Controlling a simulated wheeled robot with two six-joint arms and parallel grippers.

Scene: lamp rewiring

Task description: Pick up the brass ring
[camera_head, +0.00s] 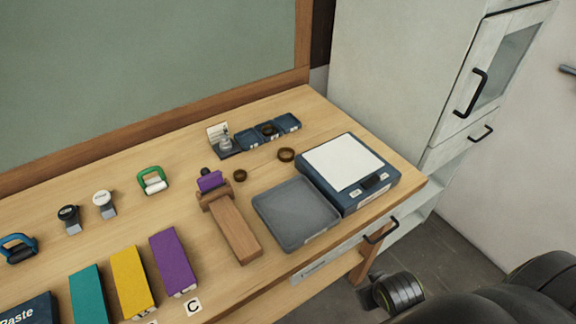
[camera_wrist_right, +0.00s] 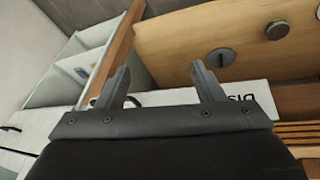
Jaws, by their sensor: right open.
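Three small dark brownish rings show in the head view, and their colours are too alike to tell for sure which is brass. One ring (camera_head: 286,154) lies flat on the table left of the blue scale. A smaller one (camera_head: 240,175) lies beside the wooden block with the purple piece. Another (camera_head: 268,129) sits in the middle compartment of the small blue tray (camera_head: 288,123). My right gripper (camera_wrist_right: 163,85) is open and empty in the right wrist view, with no ring between its fingers. My left gripper is not in view.
A scale (camera_head: 377,194) with a white plate stands at the table's right end. A grey tray (camera_head: 296,245) lies in front. Purple (camera_head: 173,262), yellow (camera_head: 132,281) and teal (camera_head: 88,295) blocks stand at the front left. A white cabinet (camera_head: 400,75) rises behind right.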

